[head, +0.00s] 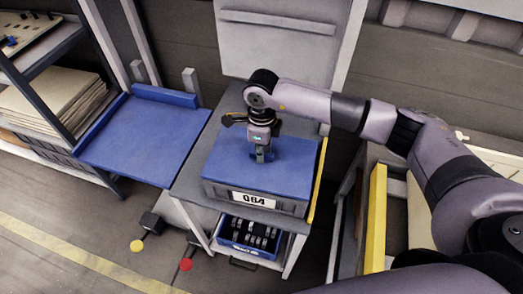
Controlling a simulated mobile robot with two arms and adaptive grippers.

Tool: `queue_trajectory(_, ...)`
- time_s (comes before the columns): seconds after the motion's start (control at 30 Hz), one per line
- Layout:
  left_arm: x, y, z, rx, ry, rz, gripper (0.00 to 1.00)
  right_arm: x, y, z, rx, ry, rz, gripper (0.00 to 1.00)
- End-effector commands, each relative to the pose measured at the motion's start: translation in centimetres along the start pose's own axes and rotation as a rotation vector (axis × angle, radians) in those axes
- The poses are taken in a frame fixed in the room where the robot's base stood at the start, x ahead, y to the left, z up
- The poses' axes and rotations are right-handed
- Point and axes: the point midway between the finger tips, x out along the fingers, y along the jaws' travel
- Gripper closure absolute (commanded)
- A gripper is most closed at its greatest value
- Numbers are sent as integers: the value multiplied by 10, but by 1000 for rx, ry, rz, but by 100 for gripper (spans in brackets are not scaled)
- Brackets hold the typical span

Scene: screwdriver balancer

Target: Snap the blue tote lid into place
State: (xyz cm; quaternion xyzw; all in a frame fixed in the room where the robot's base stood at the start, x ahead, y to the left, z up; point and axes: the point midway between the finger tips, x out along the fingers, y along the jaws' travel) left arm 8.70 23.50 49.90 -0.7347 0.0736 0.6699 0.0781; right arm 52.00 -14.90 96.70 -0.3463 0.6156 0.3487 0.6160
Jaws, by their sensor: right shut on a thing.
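The blue tote lid (225,165) lies flat over the dark grey tote (291,205) on a grey table. The tote has a white label on its front. From this angle I cannot tell whether the lid's edges are fully seated. My right gripper (262,155) points down at the middle of the lid. It is shut on the lid there, though the fingers hide the gripped part. My left gripper is not in view.
A blue bin (248,238) with dark parts sits under the table. A blue platform (145,138) is on the left, beside a shelf with stacked boards (60,100). A yellow post (375,215) stands right of the table. Red and yellow floor buttons are in front.

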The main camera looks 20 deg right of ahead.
Motion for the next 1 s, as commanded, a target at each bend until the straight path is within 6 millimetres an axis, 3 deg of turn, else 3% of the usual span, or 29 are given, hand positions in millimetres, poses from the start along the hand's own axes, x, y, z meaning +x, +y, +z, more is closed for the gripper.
queue_trajectory(1.0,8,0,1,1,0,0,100,8,0,0,0,1,1,100)
